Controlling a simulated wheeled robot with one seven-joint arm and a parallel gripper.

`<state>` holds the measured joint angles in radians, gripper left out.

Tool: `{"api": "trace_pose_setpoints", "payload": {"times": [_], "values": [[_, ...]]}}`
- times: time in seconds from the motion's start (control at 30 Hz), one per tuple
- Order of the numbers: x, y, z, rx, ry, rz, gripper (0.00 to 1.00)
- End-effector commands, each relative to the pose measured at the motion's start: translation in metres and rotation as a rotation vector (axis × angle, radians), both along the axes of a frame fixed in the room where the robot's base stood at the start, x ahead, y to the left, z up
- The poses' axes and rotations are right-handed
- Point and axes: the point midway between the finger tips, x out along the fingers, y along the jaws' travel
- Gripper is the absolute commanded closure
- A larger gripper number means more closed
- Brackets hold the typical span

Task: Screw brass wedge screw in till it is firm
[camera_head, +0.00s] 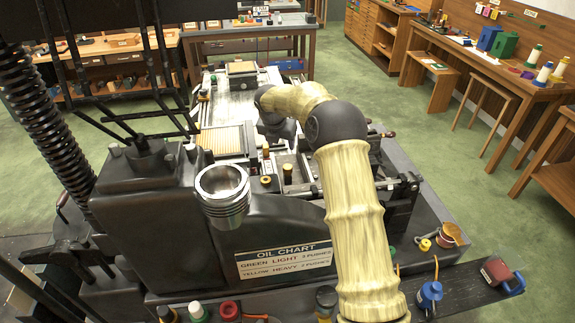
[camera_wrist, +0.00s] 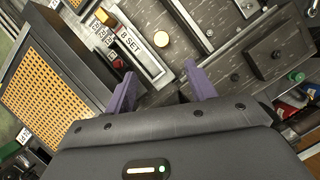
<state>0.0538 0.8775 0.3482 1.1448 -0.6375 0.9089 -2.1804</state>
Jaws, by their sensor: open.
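In the wrist view, a round brass-coloured screw head (camera_wrist: 161,40) shows beside a pale strip marked "B SET" (camera_wrist: 131,40). It appears to be the wedge screw, but its threads and how deep it sits are hidden. My gripper (camera_wrist: 158,69) has its two purple fingers spread wide, with nothing between them. The brass head lies just beyond the fingertips, roughly centred on the gap and apart from both fingers. In the head view, several small brass knobs, one of them (camera_head: 266,181), stand on the machine; I cannot tell which matches.
A red knob (camera_wrist: 118,63) sits near the left finger. A tan perforated panel (camera_wrist: 50,88) is at left, and a dark raised block (camera_wrist: 270,50) is at right. In the head view, a metal cup (camera_head: 222,190) stands on the machine's near housing.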

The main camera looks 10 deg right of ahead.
Motion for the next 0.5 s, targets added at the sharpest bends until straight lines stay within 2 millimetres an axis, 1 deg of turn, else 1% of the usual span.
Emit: {"api": "trace_pose_setpoints", "payload": {"times": [0.2,0.5], "values": [[0.011,-0.01,-0.031,-0.001,0.005,-0.006,0.45],[0.027,-0.018,-0.076,0.0,0.004,-0.005,0.45]]}}
